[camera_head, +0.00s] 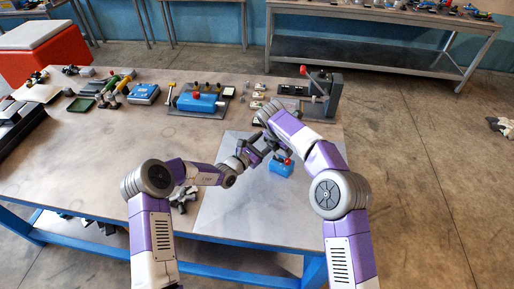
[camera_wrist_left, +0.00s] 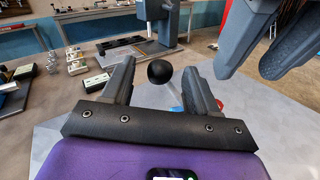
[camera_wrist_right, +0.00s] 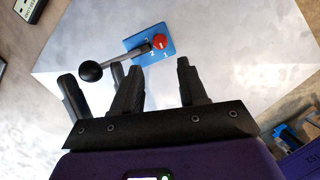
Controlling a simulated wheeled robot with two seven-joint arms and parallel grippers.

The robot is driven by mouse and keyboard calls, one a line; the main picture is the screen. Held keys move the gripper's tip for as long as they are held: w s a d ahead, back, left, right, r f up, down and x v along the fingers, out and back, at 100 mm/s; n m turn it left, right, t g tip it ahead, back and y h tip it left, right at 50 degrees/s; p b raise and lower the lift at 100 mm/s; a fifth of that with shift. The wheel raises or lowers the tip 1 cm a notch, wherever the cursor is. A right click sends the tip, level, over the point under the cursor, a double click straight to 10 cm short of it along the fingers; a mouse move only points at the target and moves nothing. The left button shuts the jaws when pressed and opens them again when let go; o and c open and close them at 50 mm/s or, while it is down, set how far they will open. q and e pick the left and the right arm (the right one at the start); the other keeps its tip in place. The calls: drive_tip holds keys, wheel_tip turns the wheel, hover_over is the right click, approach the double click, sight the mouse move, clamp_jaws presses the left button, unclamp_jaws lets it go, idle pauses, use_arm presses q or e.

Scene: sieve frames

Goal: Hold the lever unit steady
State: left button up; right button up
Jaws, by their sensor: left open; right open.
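The lever unit (camera_head: 280,167) is a small blue block with a red knob, on a pale sheet. In the right wrist view its blue base (camera_wrist_right: 133,42) shows, with a lever ending in a black ball (camera_wrist_right: 91,71). Contact cannot be told. My right gripper (camera_wrist_right: 157,75) is open and empty, above and beside the left one, near the unit. In the head view the arms partly hide the unit.
The pale sheet (camera_head: 230,215) is mostly clear around the unit. Behind it stand a grey press-like stand (camera_head: 326,95) with a red knob and a blue device (camera_head: 198,102) on a plate. Several tools lie at the left of the table. Both grippers are close together.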

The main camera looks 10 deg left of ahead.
use_arm(q)
drive_tip(key=shift+x, duration=1.2)
drive_tip(key=shift+c, duration=0.4)
clamp_jaws()
drive_tip(key=c, duration=0.5)
unclamp_jaws()
drive_tip(key=shift+c, duration=0.2)
drive_tip(key=shift+a+f, duration=0.1)
clamp_jaws()
drive_tip(key=shift+s+f, duration=0.1)
